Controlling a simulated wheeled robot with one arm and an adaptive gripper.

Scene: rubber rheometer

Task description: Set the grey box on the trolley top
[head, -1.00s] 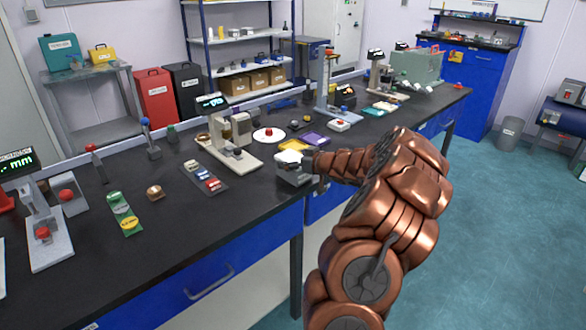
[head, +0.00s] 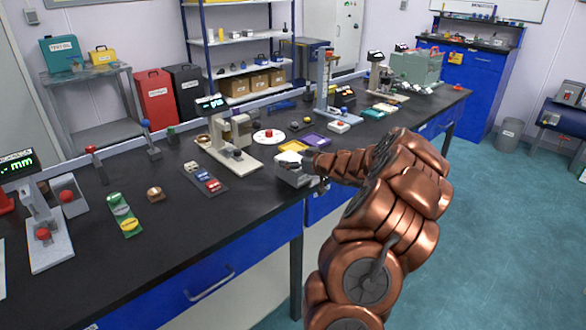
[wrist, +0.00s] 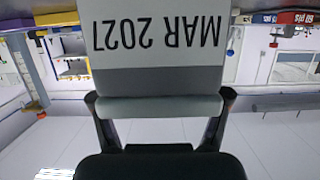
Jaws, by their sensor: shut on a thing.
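The grey box (head: 292,173) is at the front edge of the black bench in the head view, with a pale top. In the wrist view the box (wrist: 160,78) fills the space between my fingers and bears a white label reading "MAR 2027", upside down. My gripper (wrist: 160,106) is shut on it, one finger on each side. In the head view my gripper (head: 311,162) is at the box's right side, partly hidden by my arm. I cannot tell whether the box touches the bench. A grey trolley (head: 88,75) stands at the back left.
The trolley top carries a teal case (head: 62,52) and a yellow case (head: 102,57). The black bench (head: 185,232) is crowded with instruments, including a beige gauge stand (head: 236,150) left of the box. Open floor (head: 490,235) lies to the right.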

